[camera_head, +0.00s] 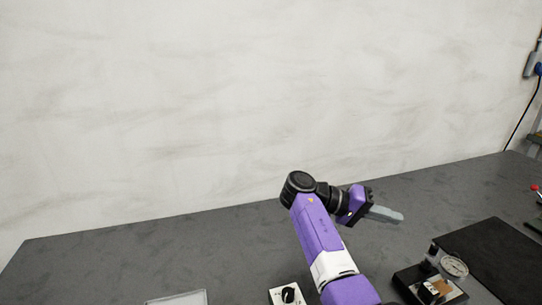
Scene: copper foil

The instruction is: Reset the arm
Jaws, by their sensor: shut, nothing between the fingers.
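My arm, purple with black and white parts, rises from the bottom edge and bends at a black joint. My gripper (385,213) is at the end of it and points to the right above the grey table (150,255). Its pale grey fingers are together, with nothing between them. It is clear of the objects on the table.
A black device with a round gauge (454,267) stands at the lower right, beside a black mat (500,255). A small white box with a black knob (290,295) and a pale tray (178,299) sit at the bottom edge. The table's left and back are bare. A pale wall (220,90) stands behind.

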